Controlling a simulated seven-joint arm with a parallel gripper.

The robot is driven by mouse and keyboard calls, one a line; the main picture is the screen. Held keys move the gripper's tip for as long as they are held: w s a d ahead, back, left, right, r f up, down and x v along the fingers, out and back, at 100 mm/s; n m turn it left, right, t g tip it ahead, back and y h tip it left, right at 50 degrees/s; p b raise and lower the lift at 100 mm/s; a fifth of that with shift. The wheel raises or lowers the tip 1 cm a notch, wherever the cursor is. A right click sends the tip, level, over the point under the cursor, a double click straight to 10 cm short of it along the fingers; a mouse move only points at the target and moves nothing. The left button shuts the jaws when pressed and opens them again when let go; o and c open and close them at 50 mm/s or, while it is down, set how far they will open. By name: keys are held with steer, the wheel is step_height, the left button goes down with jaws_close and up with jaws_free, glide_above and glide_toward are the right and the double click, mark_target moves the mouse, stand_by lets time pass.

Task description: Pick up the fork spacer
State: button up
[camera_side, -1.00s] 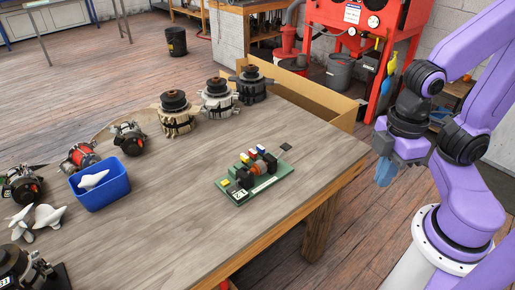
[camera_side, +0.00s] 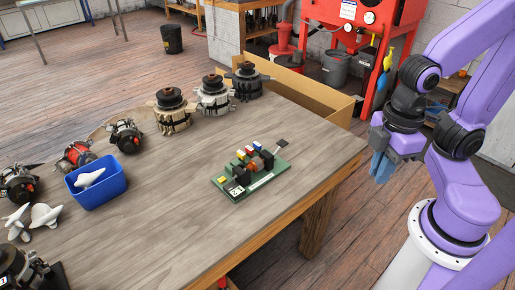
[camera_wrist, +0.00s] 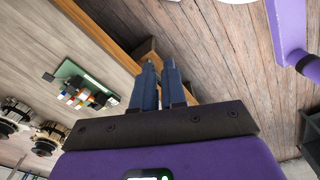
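My gripper (camera_side: 381,166) hangs at the right in the side view, beyond the table's right edge and well apart from anything on the table. In the wrist view its two blue fingers (camera_wrist: 159,65) stand close together with a narrow empty gap between them. A green board (camera_side: 249,178) with several small coloured and dark parts lies near the table's right end; it also shows at left in the wrist view (camera_wrist: 72,72). A small dark flat piece (camera_side: 281,142) lies just behind it. I cannot tell which part is the fork spacer.
A blue bin (camera_side: 98,193) with a white part stands on the left of the table (camera_side: 190,225). Several alternator units line the far and left edges. The table middle is clear.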

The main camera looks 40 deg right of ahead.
steer(key=o, duration=0.4)
steer(key=w+a+r+m, duration=0.2)
steer(key=w+a+m, duration=0.3)
steer(key=w+m, duration=0.55)
steer(key=m, duration=2)
glide_above(256, 144)
step_height(256, 144, down, 5)
step_height(256, 144, down, 11)
steer(key=shift+s+r, duration=0.1)
steer(key=shift+s, duration=0.05)
steer(key=shift+f, duration=3.05)
